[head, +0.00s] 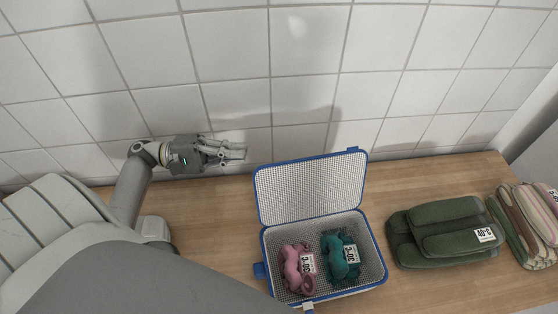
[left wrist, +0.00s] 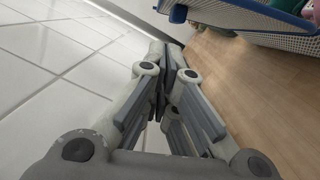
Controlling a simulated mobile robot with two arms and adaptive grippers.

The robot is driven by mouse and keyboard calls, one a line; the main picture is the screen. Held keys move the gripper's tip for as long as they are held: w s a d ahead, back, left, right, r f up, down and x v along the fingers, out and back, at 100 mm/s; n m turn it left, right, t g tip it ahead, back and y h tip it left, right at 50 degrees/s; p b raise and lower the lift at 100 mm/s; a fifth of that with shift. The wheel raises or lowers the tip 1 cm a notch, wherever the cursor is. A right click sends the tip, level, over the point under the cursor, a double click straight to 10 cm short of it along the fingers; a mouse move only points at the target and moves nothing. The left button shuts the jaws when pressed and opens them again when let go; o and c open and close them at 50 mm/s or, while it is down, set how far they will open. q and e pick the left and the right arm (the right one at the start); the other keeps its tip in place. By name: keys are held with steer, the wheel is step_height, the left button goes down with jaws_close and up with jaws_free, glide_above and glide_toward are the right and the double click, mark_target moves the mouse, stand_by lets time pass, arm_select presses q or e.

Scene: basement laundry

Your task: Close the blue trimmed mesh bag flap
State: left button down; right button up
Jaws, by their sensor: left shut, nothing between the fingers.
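The mesh bag (head: 262,251) with blue trim stands on the wooden counter in the head view. Its mesh flap (head: 309,188) is raised and leans back towards the tiled wall. Inside lie a pink bundle (head: 294,268) and a teal bundle (head: 338,258), each with a white label. My left gripper (head: 243,152) is shut and empty, near the wall, up and left of the flap and apart from it. In the left wrist view its fingers (left wrist: 165,75) are together, and part of the bag (left wrist: 262,38) shows at the top right. My right gripper is not in view.
A dark green folded stack (head: 440,232) with a 40°C label lies right of the bag. A striped folded stack (head: 525,225) is at the far right. The wooden counter (head: 205,212) is bare left of the bag. The white tiled wall (head: 235,60) runs along the back.

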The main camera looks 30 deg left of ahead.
arm_select(q)
steer(key=f+p+x, duration=0.1)
steer(key=p+x, duration=0.1)
steer(key=x, duration=0.8)
steer(key=shift+f, duration=0.35)
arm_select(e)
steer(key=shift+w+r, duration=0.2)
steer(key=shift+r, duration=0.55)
